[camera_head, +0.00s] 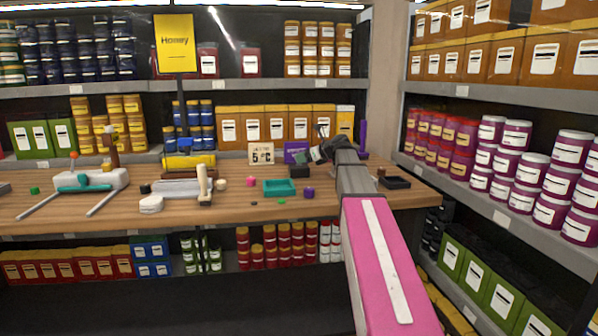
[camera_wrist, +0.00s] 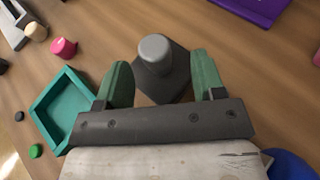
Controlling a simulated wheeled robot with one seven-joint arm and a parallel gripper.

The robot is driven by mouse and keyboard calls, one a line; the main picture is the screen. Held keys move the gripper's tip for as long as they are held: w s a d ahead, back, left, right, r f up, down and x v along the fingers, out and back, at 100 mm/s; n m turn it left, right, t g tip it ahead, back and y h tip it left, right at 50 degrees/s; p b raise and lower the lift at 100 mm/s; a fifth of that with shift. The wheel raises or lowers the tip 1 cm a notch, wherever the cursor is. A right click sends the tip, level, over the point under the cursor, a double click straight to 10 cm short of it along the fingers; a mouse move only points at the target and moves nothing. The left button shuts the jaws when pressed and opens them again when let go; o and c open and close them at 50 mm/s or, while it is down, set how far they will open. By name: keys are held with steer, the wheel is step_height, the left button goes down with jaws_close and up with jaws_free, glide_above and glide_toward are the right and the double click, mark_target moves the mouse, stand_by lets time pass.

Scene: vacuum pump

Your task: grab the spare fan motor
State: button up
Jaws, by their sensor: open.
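A grey round-topped cylinder on a dark, square-looking base (camera_wrist: 154,50), which looks like the spare fan motor, stands on the wooden bench in the wrist view. My gripper (camera_wrist: 160,76) is open, with one green finger on each side of the cylinder and a visible gap at each side. The fingers reach toward it from the near side; I cannot tell how far above the base they are. In the head view my gripper (camera_head: 318,152) is over the right part of the bench, and the motor cannot be made out clearly there.
A teal tray (camera_wrist: 48,112) lies left of my gripper, with a pink cylinder (camera_wrist: 64,47) beyond it. A purple object (camera_wrist: 252,6) is at the far right. In the head view a black tray (camera_head: 396,183) sits at the bench's right end. Stocked shelves stand behind and right.

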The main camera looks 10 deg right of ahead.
mark_target(296, 165)
steer(key=x, duration=0.5)
steer(key=shift+w+a+r, duration=0.1)
steer(key=shift+a+r, duration=0.2)
jaws_close()
